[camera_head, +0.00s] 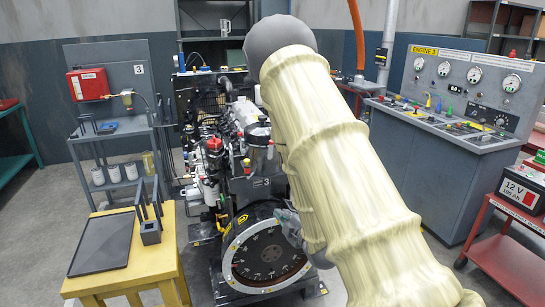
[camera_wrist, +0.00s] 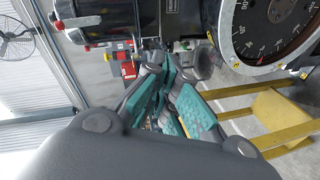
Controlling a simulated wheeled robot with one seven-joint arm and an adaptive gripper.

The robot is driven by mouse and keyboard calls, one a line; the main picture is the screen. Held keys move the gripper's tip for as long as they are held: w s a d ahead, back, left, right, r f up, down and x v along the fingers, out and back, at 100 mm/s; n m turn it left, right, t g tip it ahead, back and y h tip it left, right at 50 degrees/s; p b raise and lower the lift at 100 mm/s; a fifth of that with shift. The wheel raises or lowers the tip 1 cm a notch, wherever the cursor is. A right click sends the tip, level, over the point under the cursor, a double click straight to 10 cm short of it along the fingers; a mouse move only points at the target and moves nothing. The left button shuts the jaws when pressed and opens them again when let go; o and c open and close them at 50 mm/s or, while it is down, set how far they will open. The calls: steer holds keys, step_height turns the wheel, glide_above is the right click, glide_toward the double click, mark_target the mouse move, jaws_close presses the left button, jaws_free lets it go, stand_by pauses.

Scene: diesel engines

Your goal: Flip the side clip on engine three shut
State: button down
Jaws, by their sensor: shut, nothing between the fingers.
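Engine three (camera_head: 235,150), a dark diesel engine marked 3, stands in the middle of the head view. A round numbered dial plate (camera_head: 262,258) is on its near face; the dial also shows at the upper right of the wrist view (camera_wrist: 274,22). I cannot make out the side clip in either view; my sleeved arm covers the engine's right side in the head view. My gripper (camera_wrist: 178,98) has teal finger pads and is shut and empty, just beside the engine's dark body and the dial's rim. In the head view it is mostly hidden behind my arm, right of the dial.
A yellow stool (camera_head: 160,262) with a dark tray (camera_head: 103,245) stands at the front left. A grey shelf trolley (camera_head: 122,160) is behind it. A control desk (camera_head: 440,150) labelled Engine 3 and a red cart with a battery (camera_head: 522,188) stand at the right.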

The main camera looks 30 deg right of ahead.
steer(key=w+d+r+n+t, duration=0.1)
steer(key=d+r+n+t, duration=0.1)
steer(key=r, duration=0.5)
steer(key=w+d+r+n+t, duration=0.1)
steer(key=d+r+n+t, duration=0.15)
steer(key=r, duration=0.45)
steer(key=p, duration=0.5)
glide_toward(271, 149)
steer(key=w+r, duration=0.4)
steer(key=shift+w+a+r+y, duration=0.15)
steer(key=shift+w+a+y, duration=0.25)
steer(key=shift+w, duration=0.4)
steer(key=shift+h, duration=0.3)
